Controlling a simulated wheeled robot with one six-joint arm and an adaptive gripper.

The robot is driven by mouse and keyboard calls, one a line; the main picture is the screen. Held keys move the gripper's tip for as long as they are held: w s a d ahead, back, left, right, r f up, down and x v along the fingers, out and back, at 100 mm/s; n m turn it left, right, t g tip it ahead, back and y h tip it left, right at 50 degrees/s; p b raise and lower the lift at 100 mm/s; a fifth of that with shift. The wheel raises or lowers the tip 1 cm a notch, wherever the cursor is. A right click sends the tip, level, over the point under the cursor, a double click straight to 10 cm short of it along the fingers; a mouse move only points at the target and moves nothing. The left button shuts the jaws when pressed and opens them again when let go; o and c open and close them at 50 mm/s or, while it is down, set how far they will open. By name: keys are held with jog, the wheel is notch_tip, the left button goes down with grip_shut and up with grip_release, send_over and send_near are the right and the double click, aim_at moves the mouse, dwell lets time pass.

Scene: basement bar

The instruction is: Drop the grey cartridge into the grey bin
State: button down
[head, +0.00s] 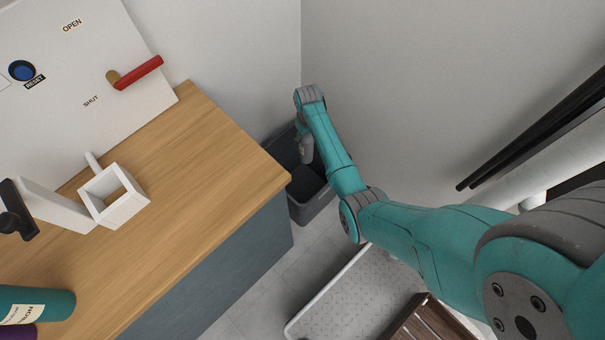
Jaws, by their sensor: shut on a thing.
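The grey bin (318,209) stands on the floor in the corner, between the wooden counter and the wall, and its mouth faces up. My arm reaches over it, and my gripper (306,155) points down above the bin's opening. The gripper is shut on the grey cartridge, but both are small and grey here, so I cannot tell the cartridge's outline from the gripper. The far part of the bin is partly hidden behind my arm.
The wooden counter (200,190) borders the bin on the left. It carries a white square holder (113,211), a panel with a red lever (138,73) and a teal canister (45,303). A pale tray (335,305) and a brown slatted crate (430,322) lie below my arm.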

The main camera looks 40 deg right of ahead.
jog(key=shift+f, duration=1.15)
jog(key=shift+c, duration=1.2)
grip_release()
notch_tip(320, 180, up, 12)
jog(key=shift+f, duration=0.1)
